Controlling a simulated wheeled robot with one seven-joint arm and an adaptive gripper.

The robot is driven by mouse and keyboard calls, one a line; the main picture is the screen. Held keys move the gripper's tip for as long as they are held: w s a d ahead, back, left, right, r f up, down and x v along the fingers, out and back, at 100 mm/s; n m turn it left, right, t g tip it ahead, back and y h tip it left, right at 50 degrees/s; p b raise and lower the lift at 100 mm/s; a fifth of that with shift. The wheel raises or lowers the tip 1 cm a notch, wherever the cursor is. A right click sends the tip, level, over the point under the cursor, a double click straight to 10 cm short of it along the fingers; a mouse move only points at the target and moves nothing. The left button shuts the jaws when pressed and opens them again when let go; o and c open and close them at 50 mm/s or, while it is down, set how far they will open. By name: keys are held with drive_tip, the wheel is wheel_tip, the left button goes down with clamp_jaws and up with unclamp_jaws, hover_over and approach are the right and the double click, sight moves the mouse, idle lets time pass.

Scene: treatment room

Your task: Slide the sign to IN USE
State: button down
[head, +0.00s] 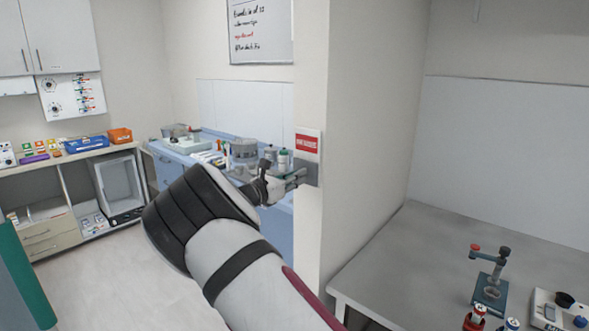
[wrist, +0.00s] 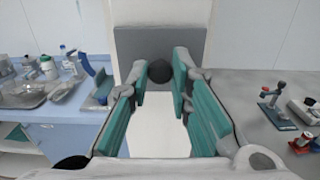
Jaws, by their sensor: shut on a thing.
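The sign (head: 307,146) is on the end face of a wall in the head view. It shows a red field with white lettering too small to read for certain, in a pale frame. A grey plate (head: 313,174) is just below the red field; a grey plate (wrist: 140,40) also fills the upper middle of the wrist view. A dark round knob (wrist: 160,71) stands in front of it. My gripper (wrist: 160,76) is shut on the knob, with a fingertip on each side. In the head view my gripper (head: 295,179) reaches the plate, and its fingers hide the knob.
Behind my gripper, a blue counter (head: 170,165) holds trays and bottles. A wall corner stands close to my arm's right. The floor at left is clear.

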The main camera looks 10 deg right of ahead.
drive_tip(key=c, duration=1.5)
unclamp_jaws()
drive_tip(key=shift+f, duration=0.35)
drive_tip(key=shift+r, duration=0.1)
drive_tip(key=shift+a, duration=0.1)
drive_tip(key=v, duration=1.2)
